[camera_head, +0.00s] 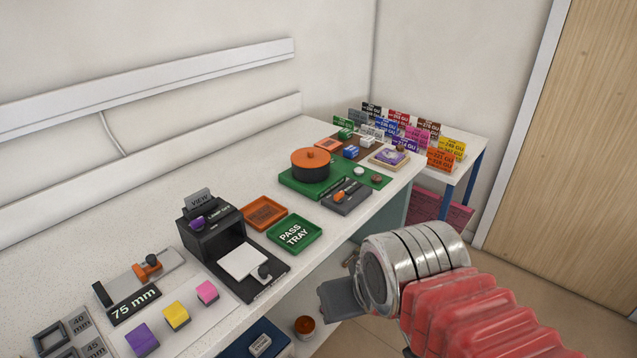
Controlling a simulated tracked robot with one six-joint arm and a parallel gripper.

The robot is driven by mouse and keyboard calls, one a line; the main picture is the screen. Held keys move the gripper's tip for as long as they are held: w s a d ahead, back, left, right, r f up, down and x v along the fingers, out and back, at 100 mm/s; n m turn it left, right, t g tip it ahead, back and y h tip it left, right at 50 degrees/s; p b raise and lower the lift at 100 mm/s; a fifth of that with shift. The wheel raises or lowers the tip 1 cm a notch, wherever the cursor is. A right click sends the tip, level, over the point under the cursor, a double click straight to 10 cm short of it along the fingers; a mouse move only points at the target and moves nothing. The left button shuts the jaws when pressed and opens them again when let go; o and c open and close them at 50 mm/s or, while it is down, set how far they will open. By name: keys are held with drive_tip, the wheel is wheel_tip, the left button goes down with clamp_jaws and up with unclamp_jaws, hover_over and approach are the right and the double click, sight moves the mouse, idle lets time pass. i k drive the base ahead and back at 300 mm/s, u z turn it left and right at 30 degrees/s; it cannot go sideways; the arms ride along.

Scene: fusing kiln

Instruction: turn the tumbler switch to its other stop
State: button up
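A small purple knob (197,223) sits on the front of a black viewing box (212,240), beside white lettering that seems to read LAMP; I take it as the tumbler switch. It is too small to tell which stop it rests at. A grey VIEW sign (199,201) stands on top of the box. My gripper (337,299) is at the lower middle, in front of the bench edge and well to the right of the box. Its dark fingers are seen nearly edge-on, so their gap is hidden. Nothing shows in them.
An orange-lidded pot (311,164) stands farther back.

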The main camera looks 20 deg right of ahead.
sight(337, 198)
drive_tip(key=u, duration=0.45)
drive_tip(key=i, duration=0.85)
drive_tip(key=u, duration=0.15)
